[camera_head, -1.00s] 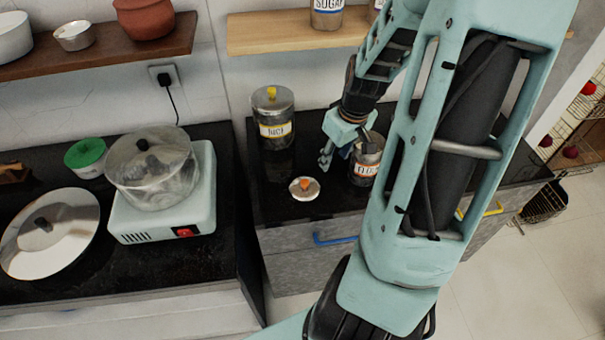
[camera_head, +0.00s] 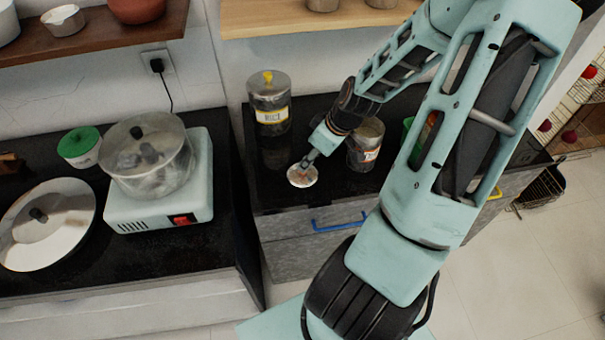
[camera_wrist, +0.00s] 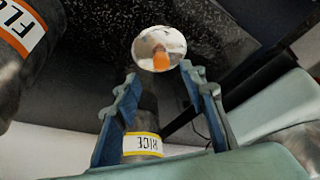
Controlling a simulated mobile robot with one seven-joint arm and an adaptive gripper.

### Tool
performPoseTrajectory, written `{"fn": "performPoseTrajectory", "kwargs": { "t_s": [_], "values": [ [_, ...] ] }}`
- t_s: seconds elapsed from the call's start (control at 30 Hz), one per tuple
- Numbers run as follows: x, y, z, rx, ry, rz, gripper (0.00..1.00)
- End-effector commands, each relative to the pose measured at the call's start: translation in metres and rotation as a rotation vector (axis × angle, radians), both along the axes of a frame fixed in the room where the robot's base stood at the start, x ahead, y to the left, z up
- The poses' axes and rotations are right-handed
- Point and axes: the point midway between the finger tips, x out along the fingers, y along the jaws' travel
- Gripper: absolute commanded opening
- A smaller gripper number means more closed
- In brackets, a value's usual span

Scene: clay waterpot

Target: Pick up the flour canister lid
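The flour canister lid (camera_head: 302,177) is a round, pale metal disc lying on the black counter. In the wrist view the lid (camera_wrist: 150,38) shows its orange knob, just beyond my fingertips. My gripper (camera_head: 306,161) is over the lid's back edge in the head view. In the wrist view my gripper (camera_wrist: 158,74) is open, with nothing between its fingertips; the knob lies ahead of the gap. I cannot tell whether the fingers touch the lid. The flour canister (camera_head: 367,147) stands upright, right of the lid, and appears at the wrist view's left edge (camera_wrist: 20,35).
The rice canister (camera_head: 270,108) stands behind and left of the lid, and shows between my fingers in the wrist view (camera_wrist: 143,144). A hotplate (camera_head: 158,208) with a lidded pot is on the left counter. The counter's front edge is close to the lid.

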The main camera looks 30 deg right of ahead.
Motion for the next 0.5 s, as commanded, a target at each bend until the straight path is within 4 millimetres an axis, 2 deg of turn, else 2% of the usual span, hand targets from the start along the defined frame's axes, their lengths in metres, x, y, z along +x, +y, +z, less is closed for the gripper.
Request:
{"fn": "performPoseTrajectory", "kwargs": {
  "t_s": [0.17, 0.5],
  "values": [
    [0.003, 0.002, -0.009, 0.000, 0.000, 0.000, 0.38],
    [0.015, 0.012, -0.047, 0.001, 0.000, 0.000, 0.38]
  ]
}}
